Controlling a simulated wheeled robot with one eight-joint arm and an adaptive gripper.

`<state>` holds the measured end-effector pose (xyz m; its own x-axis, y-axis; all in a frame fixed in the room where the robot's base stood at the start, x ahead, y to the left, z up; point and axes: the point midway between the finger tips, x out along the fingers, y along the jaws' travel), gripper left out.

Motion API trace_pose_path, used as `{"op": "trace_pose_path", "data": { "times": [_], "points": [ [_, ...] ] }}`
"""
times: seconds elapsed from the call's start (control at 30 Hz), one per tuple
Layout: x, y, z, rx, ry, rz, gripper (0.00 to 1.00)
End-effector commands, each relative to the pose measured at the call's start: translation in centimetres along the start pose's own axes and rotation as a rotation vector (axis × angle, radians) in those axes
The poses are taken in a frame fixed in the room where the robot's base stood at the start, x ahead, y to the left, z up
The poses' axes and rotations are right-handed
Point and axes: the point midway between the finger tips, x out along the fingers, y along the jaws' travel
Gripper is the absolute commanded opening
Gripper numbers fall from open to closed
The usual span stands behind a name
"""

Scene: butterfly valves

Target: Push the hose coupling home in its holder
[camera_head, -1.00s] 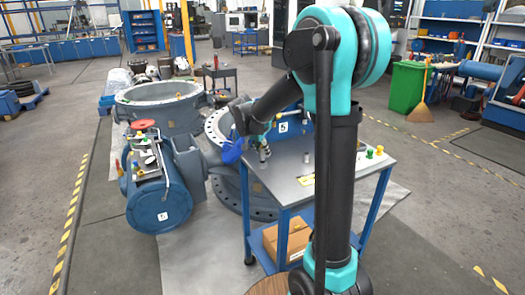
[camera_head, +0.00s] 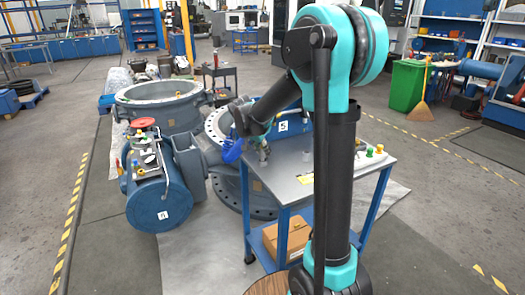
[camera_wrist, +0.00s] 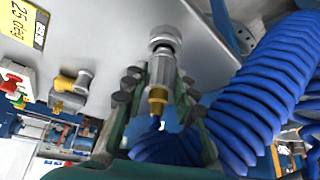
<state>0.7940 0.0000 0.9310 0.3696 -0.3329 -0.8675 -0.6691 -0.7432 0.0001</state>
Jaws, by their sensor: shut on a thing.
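In the wrist view, the hose coupling (camera_wrist: 161,72) is a silver metal cylinder with a brass end joined to a blue coiled hose (camera_wrist: 255,95). My gripper (camera_wrist: 160,85) is shut on the coupling, one dark finger on each side. The coupling's far end meets a round metal holder (camera_wrist: 164,36) on the grey table top. I cannot tell how deep it sits. In the head view, my gripper (camera_head: 258,146) is over the left part of the table, with the blue hose (camera_head: 232,150) beside it. The coupling is too small to make out there.
The blue-framed table (camera_head: 335,180) bears a small upright post (camera_head: 306,156) and green and yellow knobs (camera_head: 375,150). In the wrist view, a yellow label (camera_wrist: 26,22) and a yellow-topped fitting (camera_wrist: 73,82) lie left of the gripper. A large blue valve (camera_head: 160,200) stands left of the table.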

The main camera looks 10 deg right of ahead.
Motion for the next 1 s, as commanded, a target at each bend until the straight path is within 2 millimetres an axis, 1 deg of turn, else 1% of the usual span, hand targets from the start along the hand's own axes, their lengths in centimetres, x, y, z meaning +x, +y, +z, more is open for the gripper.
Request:
{"op": "trace_pose_path", "data": {
  "times": [0.6,1.0],
  "points": [
    [0.53,-0.01,0.29,0.000,0.000,0.000,0.02],
    [0.53,-0.01,0.29,0.000,0.000,0.000,0.02]
  ]
}}
